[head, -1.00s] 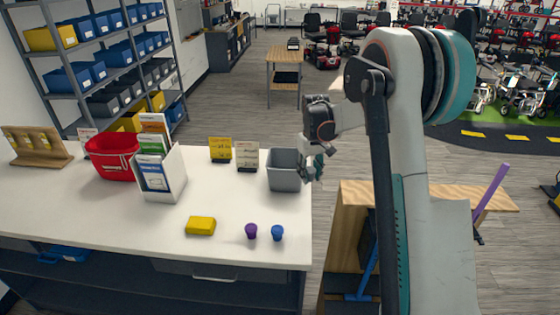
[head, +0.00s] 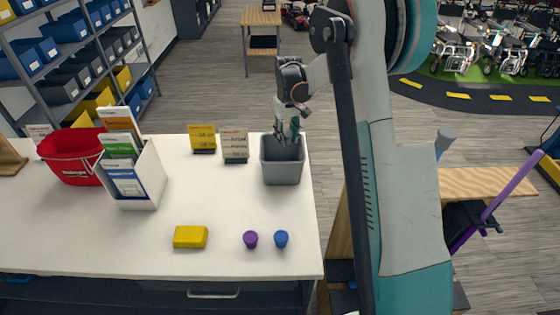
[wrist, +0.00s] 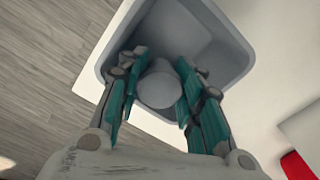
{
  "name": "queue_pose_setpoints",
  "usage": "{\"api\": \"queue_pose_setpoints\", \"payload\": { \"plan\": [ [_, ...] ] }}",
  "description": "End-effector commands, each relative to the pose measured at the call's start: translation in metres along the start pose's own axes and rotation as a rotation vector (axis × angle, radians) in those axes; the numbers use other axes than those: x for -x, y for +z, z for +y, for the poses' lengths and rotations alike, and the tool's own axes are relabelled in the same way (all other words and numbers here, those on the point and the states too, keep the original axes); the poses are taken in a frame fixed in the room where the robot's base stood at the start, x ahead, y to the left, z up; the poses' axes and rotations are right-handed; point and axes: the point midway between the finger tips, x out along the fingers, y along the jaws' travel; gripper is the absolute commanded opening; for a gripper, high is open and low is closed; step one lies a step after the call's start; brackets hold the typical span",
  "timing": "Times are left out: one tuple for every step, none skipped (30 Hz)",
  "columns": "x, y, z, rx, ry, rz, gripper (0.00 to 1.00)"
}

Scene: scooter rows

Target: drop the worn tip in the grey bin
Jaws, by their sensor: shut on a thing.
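The grey bin (head: 282,173) stands on the white counter near its right edge. My gripper (head: 288,138) is over the bin's mouth, pointing down, at about rim height in the head view. In the wrist view my gripper (wrist: 156,92) has its teal fingers on both sides of a rounded grey tip (wrist: 159,86), the worn tip, and is shut on it. The bin's wall and rim (wrist: 213,62) surround the tip in that view. The tip is not clearly visible in the head view. How deep it sits in the bin is hard to tell.
A purple tip (head: 250,239), a blue tip (head: 281,239) and a yellow block (head: 190,237) lie in front of the bin. Two small signs (head: 234,145) stand left of it. A leaflet holder (head: 135,180) and red bucket (head: 70,157) are farther left. A wooden stand (head: 485,182) is right.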

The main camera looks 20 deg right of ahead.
Motion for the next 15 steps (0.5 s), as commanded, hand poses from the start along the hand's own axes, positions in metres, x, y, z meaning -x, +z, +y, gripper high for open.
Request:
{"api": "queue_pose_setpoints", "payload": {
  "plan": [
    [-0.009, 0.0, 0.0, 0.0, 0.0, 0.0, 0.0],
    [-0.013, 0.0, 0.0, 0.0, 0.0, 0.0, 0.0],
    [-0.017, 0.0, 0.0, 0.0, 0.0, 0.0, 0.0],
    [-0.02, 0.0, 0.0, 0.0, 0.0, 0.0, 0.0],
    [-0.023, 0.0, 0.0, 0.0, 0.0, 0.0, 0.0],
    [-0.026, 0.0, 0.0, 0.0, 0.0, 0.0, 0.0],
    [-0.029, 0.0, 0.0, 0.0, 0.0, 0.0, 0.0],
    [-0.03, 0.0, 0.0, 0.0, 0.0, 0.0, 0.0],
    [-0.032, 0.0, 0.0, 0.0, 0.0, 0.0, 0.0],
    [-0.033, 0.0, 0.0, 0.0, 0.0, 0.0, 0.0],
    [-0.034, 0.0, 0.0, 0.0, 0.0, 0.0, 0.0],
    [-0.034, 0.0, 0.0, 0.0, 0.0, 0.0, 0.0],
    [-0.034, 0.0, 0.0, 0.0, 0.0, 0.0, 0.0],
    [-0.034, 0.0, 0.0, 0.0, 0.0, 0.0, 0.0],
    [-0.033, 0.0, 0.0, 0.0, 0.0, 0.0, 0.0]
  ]
}}
